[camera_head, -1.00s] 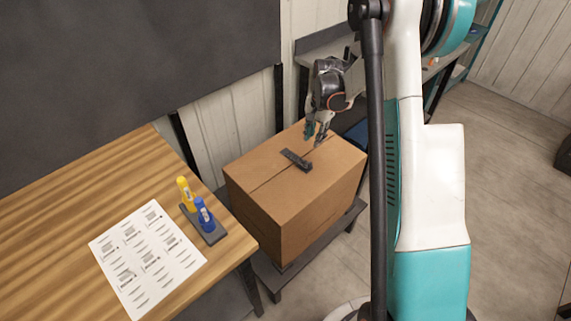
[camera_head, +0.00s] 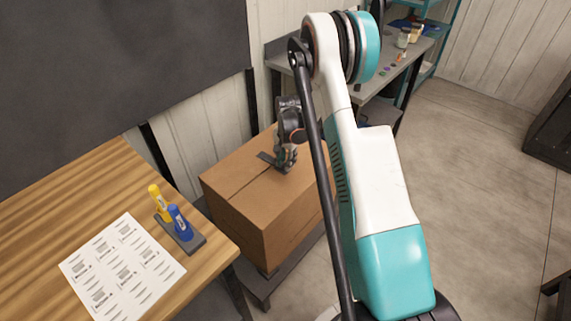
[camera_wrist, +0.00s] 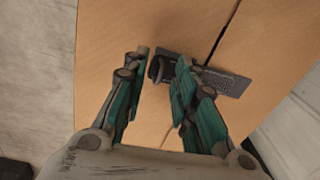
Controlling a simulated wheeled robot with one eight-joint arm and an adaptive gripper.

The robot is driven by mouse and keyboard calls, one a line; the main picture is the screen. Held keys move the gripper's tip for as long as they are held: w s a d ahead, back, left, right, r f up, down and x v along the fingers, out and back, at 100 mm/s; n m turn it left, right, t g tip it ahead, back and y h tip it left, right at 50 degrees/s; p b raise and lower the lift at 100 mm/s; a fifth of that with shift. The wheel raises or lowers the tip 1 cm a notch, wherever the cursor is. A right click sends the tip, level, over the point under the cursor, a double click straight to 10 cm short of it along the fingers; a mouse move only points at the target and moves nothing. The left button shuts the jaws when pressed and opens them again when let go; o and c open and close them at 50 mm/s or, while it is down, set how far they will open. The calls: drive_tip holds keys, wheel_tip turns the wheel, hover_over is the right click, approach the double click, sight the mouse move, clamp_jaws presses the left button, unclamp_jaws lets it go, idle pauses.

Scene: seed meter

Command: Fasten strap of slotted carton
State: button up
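The brown carton (camera_head: 262,208) stands on a low grey stand, with a seam running across its top. A short dark strap (camera_head: 266,158) lies across the seam. In the wrist view the strap (camera_wrist: 225,82) crosses the seam on the carton top (camera_wrist: 180,30), and a raised dark loop or tab shows at its left end. My gripper (camera_head: 284,168) is low over the strap in the head view. In the wrist view my gripper (camera_wrist: 160,72) is open, with the raised end of the strap between its fingertips. I cannot tell whether the fingers touch it.
A wooden table (camera_head: 60,205) at the left holds a label sheet (camera_head: 122,268) and a dark holder (camera_head: 192,244) with a yellow and a blue marker. A grey workbench (camera_head: 375,88) with small items stands behind my arm. Open floor lies to the right.

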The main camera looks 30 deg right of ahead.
drive_tip(key=shift+f, duration=0.35)
drive_tip(key=shift+c, duration=0.5)
clamp_jaws()
drive_tip(key=shift+s+d+f+b, duration=0.1)
drive_tip(key=shift+s+f+b, duration=0.15)
drive_tip(key=shift+f+b, duration=0.55)
drive_tip(key=shift+r, duration=0.1)
